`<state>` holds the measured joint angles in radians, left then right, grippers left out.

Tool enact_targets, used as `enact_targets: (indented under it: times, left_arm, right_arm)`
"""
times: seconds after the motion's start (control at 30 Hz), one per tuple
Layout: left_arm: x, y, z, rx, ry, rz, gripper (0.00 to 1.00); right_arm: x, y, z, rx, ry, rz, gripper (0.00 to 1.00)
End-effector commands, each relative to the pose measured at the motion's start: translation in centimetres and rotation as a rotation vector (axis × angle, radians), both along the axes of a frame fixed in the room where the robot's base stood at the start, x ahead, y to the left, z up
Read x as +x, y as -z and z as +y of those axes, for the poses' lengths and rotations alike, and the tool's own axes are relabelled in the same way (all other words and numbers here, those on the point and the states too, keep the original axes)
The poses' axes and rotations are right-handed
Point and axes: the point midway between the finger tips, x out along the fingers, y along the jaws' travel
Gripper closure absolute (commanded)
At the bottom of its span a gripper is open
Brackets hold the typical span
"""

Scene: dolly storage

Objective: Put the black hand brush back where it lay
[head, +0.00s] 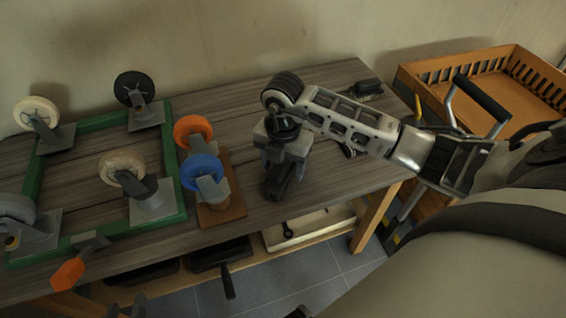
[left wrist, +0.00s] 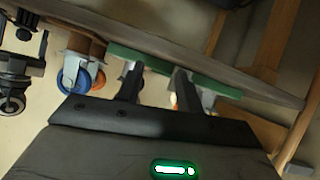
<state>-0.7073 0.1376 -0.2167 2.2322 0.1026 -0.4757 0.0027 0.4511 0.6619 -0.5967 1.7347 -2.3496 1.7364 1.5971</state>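No black hand brush can be made out for certain. A small dark block (head: 367,87) lies at the back right of the table, too small to identify. A black handle (head: 228,283) sticks out below the table's front edge. My right gripper (head: 274,188) points down at the tabletop, right of the blue wheel; whether its dark fingers hold something is unclear. It also shows at the left of the left wrist view (left wrist: 22,38). My left gripper (left wrist: 160,72) is open and empty, below the table's front edge. Its dark tips show at the head view's bottom edge (head: 126,309).
A green frame (head: 176,165) with several casters fills the table's left. Orange (head: 194,130) and blue (head: 202,172) wheels stand on a brown block (head: 222,214). Black trays (head: 150,275) sit on the lower shelf. A wooden crate (head: 411,85) is at the right.

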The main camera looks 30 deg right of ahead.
Motion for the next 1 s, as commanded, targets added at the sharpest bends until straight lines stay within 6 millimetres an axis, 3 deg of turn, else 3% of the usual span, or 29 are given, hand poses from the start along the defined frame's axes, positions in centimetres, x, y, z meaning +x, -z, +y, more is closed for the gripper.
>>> enact_targets:
  times: [0.27,0.7,1.0]
  left_arm:
    - [0.0,-0.4,0.0,-0.001,0.0,0.0,0.64]
    - [-0.2,-0.5,0.0,-0.002,-0.001,0.015,0.64]
    - [-0.2,-0.2,0.1,0.001,-0.002,0.022,0.64]
  right_arm:
    - [0.1,-1.4,0.0,0.001,-0.001,-0.004,0.37]
    - [0.1,-10.3,0.0,0.0,0.0,-0.004,0.37]
    - [0.0,-12.4,0.0,0.0,0.001,0.001,0.37]
